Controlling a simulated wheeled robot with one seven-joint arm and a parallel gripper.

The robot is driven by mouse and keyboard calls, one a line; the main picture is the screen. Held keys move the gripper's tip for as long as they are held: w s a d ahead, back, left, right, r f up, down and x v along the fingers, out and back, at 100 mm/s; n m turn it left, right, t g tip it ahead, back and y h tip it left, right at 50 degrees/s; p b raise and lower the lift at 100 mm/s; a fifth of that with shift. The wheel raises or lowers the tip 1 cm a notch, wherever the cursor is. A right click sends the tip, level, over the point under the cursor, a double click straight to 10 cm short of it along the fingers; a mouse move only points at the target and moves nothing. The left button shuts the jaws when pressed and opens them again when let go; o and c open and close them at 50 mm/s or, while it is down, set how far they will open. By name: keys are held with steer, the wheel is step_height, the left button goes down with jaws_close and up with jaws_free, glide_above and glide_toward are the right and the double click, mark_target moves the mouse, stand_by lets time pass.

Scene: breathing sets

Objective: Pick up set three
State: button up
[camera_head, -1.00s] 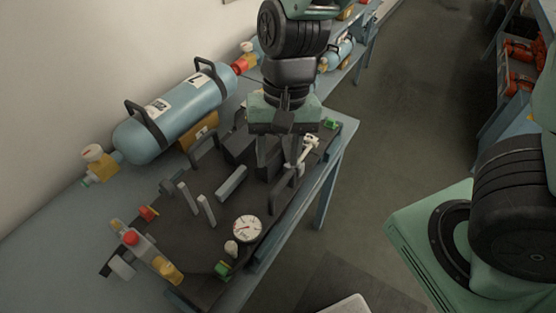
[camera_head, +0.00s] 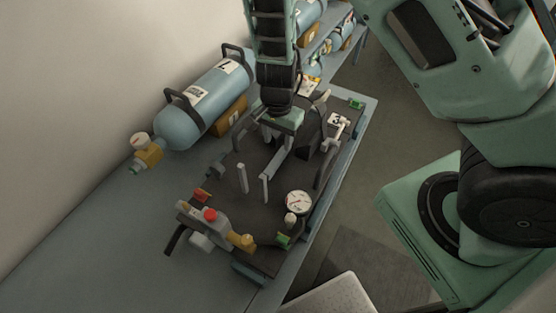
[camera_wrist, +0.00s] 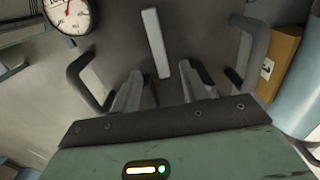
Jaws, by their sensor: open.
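A breathing set with a dark backplate (camera_head: 224,157) lies on the bench in the head view. It carries a round gauge (camera_head: 299,204), a red button (camera_head: 210,215), two upright grey posts and a grey bar (camera_head: 276,164). A white label (camera_head: 338,119) at its far right bears a mark I cannot read surely. My gripper (camera_head: 279,142) points down over the far half of the set, open and empty. In the wrist view, the grey bar (camera_wrist: 155,42) lies ahead between my open fingers (camera_wrist: 160,88). Dark side handles (camera_wrist: 85,82) flank them. Finger contact is unclear.
A blue cylinder (camera_head: 205,103) with black handles and a label lies behind the set, against the wall. More cylinders (camera_head: 310,14) are farther along. The near left of the bench (camera_head: 110,240) is bare.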

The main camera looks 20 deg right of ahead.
mark_target(278, 155)
steer(key=shift+d+f, duration=0.1)
steer(key=shift+f, duration=3.4)
jaws_close()
steer(key=shift+w+r, duration=0.1)
